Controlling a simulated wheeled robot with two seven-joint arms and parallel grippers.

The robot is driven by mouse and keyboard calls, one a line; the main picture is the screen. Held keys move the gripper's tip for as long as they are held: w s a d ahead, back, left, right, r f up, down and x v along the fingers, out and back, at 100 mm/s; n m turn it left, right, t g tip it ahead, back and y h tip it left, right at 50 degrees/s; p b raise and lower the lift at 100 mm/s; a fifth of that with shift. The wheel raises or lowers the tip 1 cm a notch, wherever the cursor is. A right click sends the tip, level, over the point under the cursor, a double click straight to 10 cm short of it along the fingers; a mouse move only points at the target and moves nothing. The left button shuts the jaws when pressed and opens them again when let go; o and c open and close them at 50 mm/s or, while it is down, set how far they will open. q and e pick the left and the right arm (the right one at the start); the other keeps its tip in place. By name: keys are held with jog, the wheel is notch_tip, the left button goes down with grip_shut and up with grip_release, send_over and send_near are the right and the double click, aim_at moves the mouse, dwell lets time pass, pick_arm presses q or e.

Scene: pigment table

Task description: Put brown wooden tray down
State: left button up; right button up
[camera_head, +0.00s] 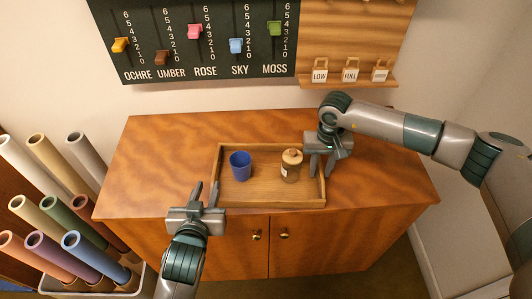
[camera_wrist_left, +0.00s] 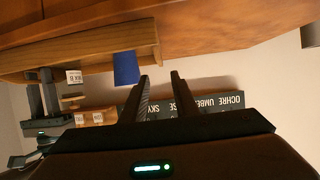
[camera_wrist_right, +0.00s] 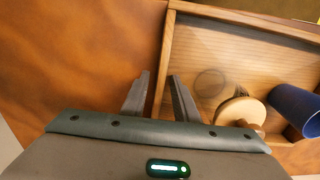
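The brown wooden tray (camera_head: 264,201) appears to lie flat on the cabinet top, near its front edge. It holds a blue cup (camera_head: 240,166) and a jar with a wooden lid (camera_head: 291,164). My left gripper (camera_head: 206,190) is open and empty at the tray's front left corner; in the left wrist view (camera_wrist_left: 160,80) its fingers are apart, with the tray's end beyond them. My right gripper (camera_head: 322,164) is open at the tray's right end. In the right wrist view its fingers (camera_wrist_right: 158,90) stand apart on either side of the tray wall (camera_wrist_right: 165,60); contact cannot be told.
The wooden cabinet top (camera_head: 160,150) is clear left of the tray and right of my right gripper. Several rolled tubes (camera_head: 90,250) stand in a bin at left.

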notch_tip(320, 180, up, 12)
dwell(0.6)
pick_arm(q)
jog(key=shift+s, duration=0.15)
pick_arm(e)
jog(key=shift+s+f, duration=0.1)
dwell(0.4)
